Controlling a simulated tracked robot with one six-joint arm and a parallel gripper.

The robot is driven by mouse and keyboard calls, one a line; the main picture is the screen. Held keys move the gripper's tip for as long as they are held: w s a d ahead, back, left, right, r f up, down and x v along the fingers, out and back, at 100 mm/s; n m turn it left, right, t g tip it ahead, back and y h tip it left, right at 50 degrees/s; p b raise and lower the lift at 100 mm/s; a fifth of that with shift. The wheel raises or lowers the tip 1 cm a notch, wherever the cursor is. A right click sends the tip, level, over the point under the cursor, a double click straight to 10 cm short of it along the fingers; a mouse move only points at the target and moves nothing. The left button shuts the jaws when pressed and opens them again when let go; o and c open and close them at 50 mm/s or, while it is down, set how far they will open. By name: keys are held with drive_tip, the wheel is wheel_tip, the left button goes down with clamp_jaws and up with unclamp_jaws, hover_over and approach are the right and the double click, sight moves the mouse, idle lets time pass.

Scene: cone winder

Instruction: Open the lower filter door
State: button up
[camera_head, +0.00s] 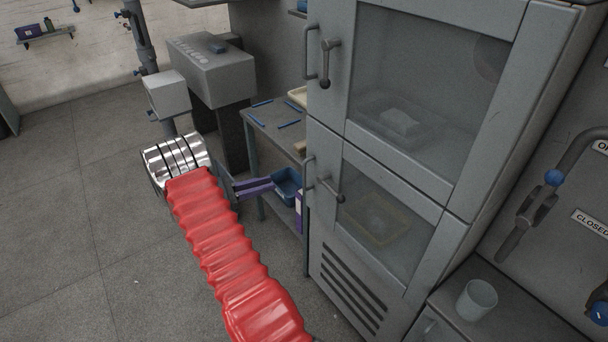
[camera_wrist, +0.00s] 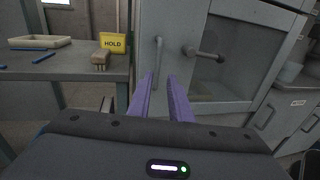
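The lower filter door (camera_head: 433,212) is a grey framed door with a glass pane, and it looks shut. A bar handle (camera_head: 308,175) stands upright at its left edge. A latch lever (camera_head: 330,187) beside it ends in a dark ball. In the wrist view, the handle (camera_wrist: 158,55) shows just beyond my fingertips, and the lever (camera_wrist: 205,53) points right. My gripper (camera_wrist: 160,76) has two purple fingers, open with nothing between them. In the head view, my gripper (camera_head: 272,182) is left of the door, apart from the handle.
The upper door (camera_head: 400,157) above looks shut, with its own handle and lever. A side table (camera_wrist: 95,73) at left holds a tray (camera_wrist: 40,42), a brush (camera_wrist: 100,60) and a yellow HOLD sign (camera_wrist: 113,42). A cup (camera_head: 477,300) stands at right. Open floor lies left.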

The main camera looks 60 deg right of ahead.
drive_tip(key=shift+d+f+h, duration=0.3)
drive_tip(key=shift+d+f, duration=0.1)
drive_tip(key=shift+f, duration=0.1)
drive_tip(key=shift+s+d, duration=0.1)
drive_tip(key=shift+s, duration=0.05)
hover_over(304, 189)
drive_tip(key=shift+d, duration=0.35)
drive_tip(key=shift+c, duration=0.4)
clamp_jaws()
idle(0.4)
